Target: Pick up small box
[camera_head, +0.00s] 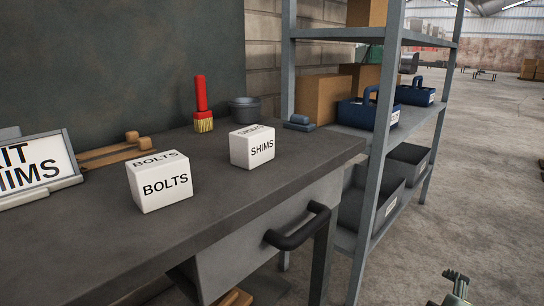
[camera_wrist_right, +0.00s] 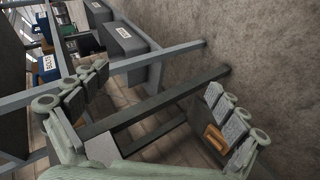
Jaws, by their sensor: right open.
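Two small white boxes stand on the grey workbench (camera_head: 95,240) in the head view. The box labelled BOLTS (camera_head: 160,184) is nearer, and the box labelled SHIMS (camera_head: 252,148) is farther back and to its right. My right gripper (camera_head: 455,290) is at the lower right corner of the head view, away from the bench and both boxes. In the right wrist view, its fingers (camera_wrist_right: 160,103) are spread wide with nothing between them. Neither white box can be made out in that view. My left gripper is not in view.
A partly cut-off sign (camera_head: 35,168) reading "IT" and "HIMS" stands at left. A red brush (camera_head: 202,105) and dark pot (camera_head: 245,110) are behind the boxes. The bench drawer has a black handle (camera_head: 297,228). A shelf rack (camera_head: 380,160) with bins stands right; open floor lies beyond.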

